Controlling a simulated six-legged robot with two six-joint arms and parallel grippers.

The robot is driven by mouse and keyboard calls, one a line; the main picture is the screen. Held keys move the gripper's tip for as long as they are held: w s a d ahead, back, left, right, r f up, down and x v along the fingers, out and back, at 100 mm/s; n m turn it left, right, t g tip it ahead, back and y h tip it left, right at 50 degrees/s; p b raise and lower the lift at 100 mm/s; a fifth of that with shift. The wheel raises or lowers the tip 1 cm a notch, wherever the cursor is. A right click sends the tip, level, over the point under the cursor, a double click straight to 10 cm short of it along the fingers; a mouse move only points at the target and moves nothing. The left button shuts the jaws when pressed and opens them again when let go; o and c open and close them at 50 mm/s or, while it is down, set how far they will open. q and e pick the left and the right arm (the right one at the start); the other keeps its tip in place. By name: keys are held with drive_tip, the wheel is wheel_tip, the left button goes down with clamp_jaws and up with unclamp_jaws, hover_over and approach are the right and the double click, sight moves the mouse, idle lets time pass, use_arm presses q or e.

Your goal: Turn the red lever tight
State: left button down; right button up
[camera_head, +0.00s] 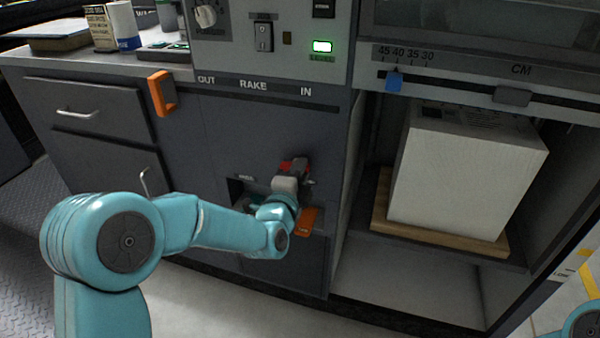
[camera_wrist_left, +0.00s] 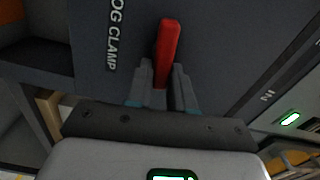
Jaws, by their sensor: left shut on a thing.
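The red lever (camera_head: 294,166) is on the dark cabinet front, below the RAKE slot. My left gripper (camera_head: 298,180) is at the lever, its arm coming in from the left. In the left wrist view the red lever (camera_wrist_left: 167,50) stands between the two grey fingers of my left gripper (camera_wrist_left: 168,85), its outer end sticking out past them. The fingers are shut on it. Beside it the panel lettering reads "OG CLAMP", its start cut off. In the head view my gripper and wrist hide part of the lever and its mount. My right gripper is not in view.
An orange handle (camera_head: 161,93) sits at the OUT end of the RAKE slot. An orange piece (camera_head: 307,221) is just below my left gripper. A white block (camera_head: 465,170) stands on a wooden board (camera_head: 440,236) in the right bay. A green light (camera_head: 322,46) glows above.

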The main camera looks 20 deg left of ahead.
use_arm(q)
drive_tip(key=shift+a+f+m, duration=0.15)
drive_tip(key=shift+f+m, duration=0.05)
drive_tip(key=shift+m, duration=0.4)
drive_tip(key=c, duration=1)
unclamp_jaws()
drive_tip(key=shift+a, duration=0.1)
drive_tip(key=shift+c, duration=0.2)
drive_tip(key=shift+r, duration=0.1)
